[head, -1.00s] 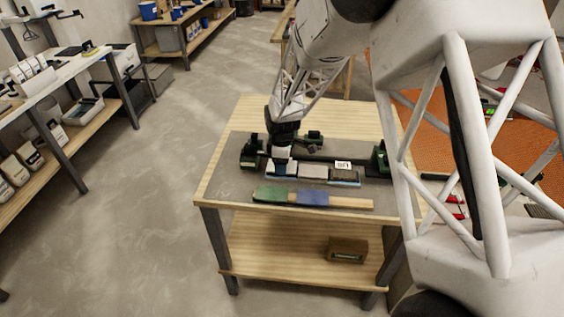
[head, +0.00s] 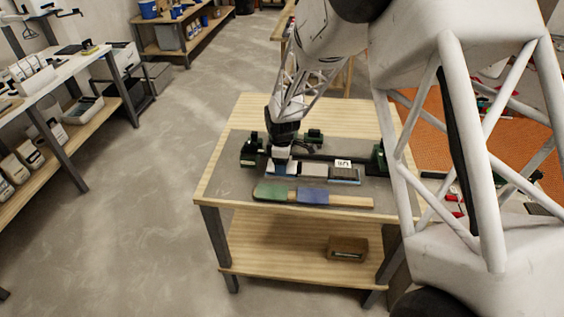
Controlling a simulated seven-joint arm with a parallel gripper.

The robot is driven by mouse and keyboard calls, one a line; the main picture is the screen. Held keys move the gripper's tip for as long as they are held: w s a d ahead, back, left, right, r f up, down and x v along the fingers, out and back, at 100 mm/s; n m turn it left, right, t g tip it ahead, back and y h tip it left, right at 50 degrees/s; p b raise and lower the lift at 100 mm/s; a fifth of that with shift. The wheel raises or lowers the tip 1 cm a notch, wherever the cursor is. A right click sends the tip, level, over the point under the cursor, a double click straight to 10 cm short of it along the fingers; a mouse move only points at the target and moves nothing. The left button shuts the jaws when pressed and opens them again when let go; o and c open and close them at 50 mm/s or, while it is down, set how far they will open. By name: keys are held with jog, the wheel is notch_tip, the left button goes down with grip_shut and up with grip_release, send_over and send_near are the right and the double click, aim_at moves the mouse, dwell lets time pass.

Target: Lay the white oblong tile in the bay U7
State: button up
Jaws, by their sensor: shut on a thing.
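My gripper (head: 279,155) points down over the left end of a low row of blocks on the table. Its fingers are small in the head view and partly hidden. A pale thing shows at the fingertips and looks like the white oblong tile (head: 278,167); its outline is unclear. It is low at the row's left end, and I cannot tell whether it touches the row. To its right are a grey block (head: 313,170) and a darker block (head: 345,173) on a pale blue base. A white label with dark marks (head: 343,163) stands behind the darker block; I cannot read it for sure.
A wooden strip with a green piece (head: 271,192) and a blue piece (head: 313,197) lies in front of the row. Dark green fixtures (head: 378,156) stand at the row's ends and behind it. The wooden table's (head: 224,191) left edge is clear.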

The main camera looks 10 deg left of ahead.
jog(key=o, duration=0.9)
jog(key=shift+c, duration=0.2)
jog(key=shift+o, duration=0.4)
jog(key=shift+r, duration=0.15)
jog(key=shift+r, duration=3.85)
jog(key=shift+r, duration=0.1)
